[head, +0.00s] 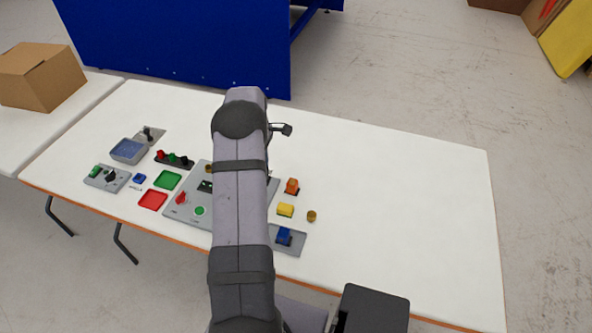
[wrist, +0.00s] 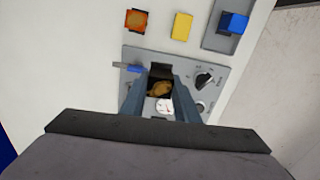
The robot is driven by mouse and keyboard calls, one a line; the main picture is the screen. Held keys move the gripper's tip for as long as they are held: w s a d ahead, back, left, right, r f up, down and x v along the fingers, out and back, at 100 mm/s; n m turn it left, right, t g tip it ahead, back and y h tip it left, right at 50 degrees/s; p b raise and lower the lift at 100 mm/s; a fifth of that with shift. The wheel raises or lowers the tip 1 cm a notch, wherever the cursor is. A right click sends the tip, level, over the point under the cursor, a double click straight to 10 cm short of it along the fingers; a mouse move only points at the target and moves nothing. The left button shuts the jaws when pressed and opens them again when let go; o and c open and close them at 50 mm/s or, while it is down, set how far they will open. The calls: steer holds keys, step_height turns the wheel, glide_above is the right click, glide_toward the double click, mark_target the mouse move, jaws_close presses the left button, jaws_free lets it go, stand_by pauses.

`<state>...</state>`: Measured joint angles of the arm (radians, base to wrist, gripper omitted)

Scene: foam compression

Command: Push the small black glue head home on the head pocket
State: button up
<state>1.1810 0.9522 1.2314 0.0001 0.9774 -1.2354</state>
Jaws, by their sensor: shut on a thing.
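In the wrist view my gripper (wrist: 163,78) points down over a grey panel (wrist: 222,70), its two fingers close around a small dark thing, taken to be the black glue head (wrist: 160,70). A brass-coloured round part (wrist: 159,89) shows between the fingers. I cannot tell whether it belongs to the held thing. The head pocket cannot be made out, and whether the held thing touches the panel is unclear. In the head view my arm hides the gripper, the glue head and the middle of the panel (head: 183,207).
An orange block (head: 292,186), a yellow block (head: 285,210), a blue block (head: 284,236) and a brass cylinder (head: 311,216) stand right of my arm. A black knob (wrist: 204,79) and a round white gauge (wrist: 165,105) lie near the fingers. The table's right side (head: 420,220) is clear.

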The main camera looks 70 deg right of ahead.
steer(key=w+a+r+p, duration=0.3)
steer(key=w+a+r, duration=0.1)
steer(key=w+a, duration=0.6)
steer(key=w+a+r+p, duration=0.2)
steer(key=w+a+r, duration=0.45)
steer(key=a, duration=0.65)
steer(key=a+r+p, duration=0.3)
steer(key=a, duration=1)
steer(key=a+r+p, duration=0.2)
steer(key=a+p, duration=0.1)
steer(key=a, duration=1)
steer(key=w+d+f+b, duration=0.2)
steer(key=w+d, duration=0.1)
steer(key=d, duration=0.7)
steer(key=w+d+f+b, duration=0.2)
steer(key=w+d+f, duration=0.1)
steer(key=d, duration=0.6)
steer(key=w+d+f+b, duration=0.2)
steer(key=w+d, duration=0.2)
steer(key=d, duration=0.6)
steer(key=s+d+f+b, duration=0.2)
steer(key=s+d+f, duration=0.2)
steer(key=s+d, duration=0.4)
steer(key=s+d+f+b, duration=0.3)
steer(key=s+d, duration=0.6)
steer(key=d, duration=0.7)
steer(key=shift+s+d+f+m, duration=0.25)
steer(key=shift+s+f+m, duration=0.05)
steer(key=shift+f, duration=0.25)
